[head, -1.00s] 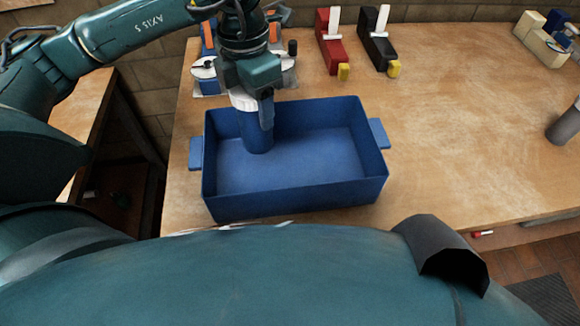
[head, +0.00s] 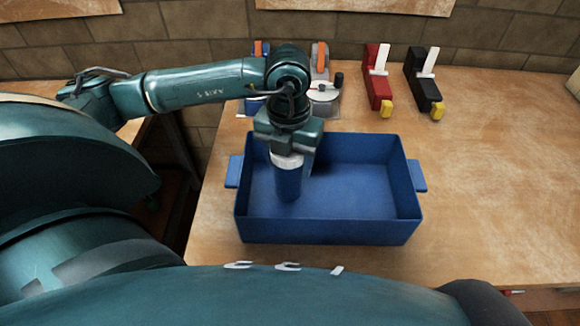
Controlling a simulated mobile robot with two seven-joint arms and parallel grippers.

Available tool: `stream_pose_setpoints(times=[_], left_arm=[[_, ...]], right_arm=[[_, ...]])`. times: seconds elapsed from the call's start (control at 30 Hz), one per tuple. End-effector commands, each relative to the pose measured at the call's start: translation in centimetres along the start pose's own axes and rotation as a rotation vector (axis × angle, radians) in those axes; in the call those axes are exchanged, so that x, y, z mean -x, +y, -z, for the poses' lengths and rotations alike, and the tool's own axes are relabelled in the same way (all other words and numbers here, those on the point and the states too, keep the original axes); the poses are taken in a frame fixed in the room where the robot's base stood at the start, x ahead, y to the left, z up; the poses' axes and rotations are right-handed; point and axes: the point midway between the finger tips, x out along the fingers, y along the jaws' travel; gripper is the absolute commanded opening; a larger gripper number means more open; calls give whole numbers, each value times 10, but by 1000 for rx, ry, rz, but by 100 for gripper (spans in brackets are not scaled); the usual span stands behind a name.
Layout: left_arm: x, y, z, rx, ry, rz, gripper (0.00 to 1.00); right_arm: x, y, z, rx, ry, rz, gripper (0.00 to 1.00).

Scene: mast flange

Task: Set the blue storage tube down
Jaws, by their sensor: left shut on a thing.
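The blue storage tube (head: 289,184) is upright, with a white cap (head: 287,160) at its top. It is inside the blue tray (head: 390,235), in the left part. My left gripper (head: 288,150) is shut on the tube from above, around its capped end. The gripper's fingers are partly hidden by the wrist. I cannot tell whether the tube's lower end touches the tray floor. My right gripper is not in view.
The tray's right half is empty. A red clamp-like tool (head: 378,85) and a black one (head: 423,82) stand behind it. Devices with orange handles (head: 320,60) stand behind my left wrist. The wooden tabletop (head: 500,170) is clear at the right.

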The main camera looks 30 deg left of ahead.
Motion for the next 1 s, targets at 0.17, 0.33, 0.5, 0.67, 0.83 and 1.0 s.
stream_pose_setpoints(times=[0.17, 0.33, 0.5, 0.67, 0.83, 1.0], left_arm=[[-25, 0, 1, 0, 4, -1, 31], [-28, 0, 0, -1, 0, -1, 31], [-31, 0, 0, -1, 1, 0, 31], [-31, 0, 0, -1, 1, -1, 68], [-31, 0, 0, -1, 2, -1, 81], [-30, 0, 0, -1, 2, -1, 81]], right_arm=[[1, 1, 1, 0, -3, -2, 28], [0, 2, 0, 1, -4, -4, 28], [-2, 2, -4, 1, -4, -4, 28], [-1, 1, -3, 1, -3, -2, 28], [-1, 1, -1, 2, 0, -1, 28], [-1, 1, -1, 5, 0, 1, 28]])
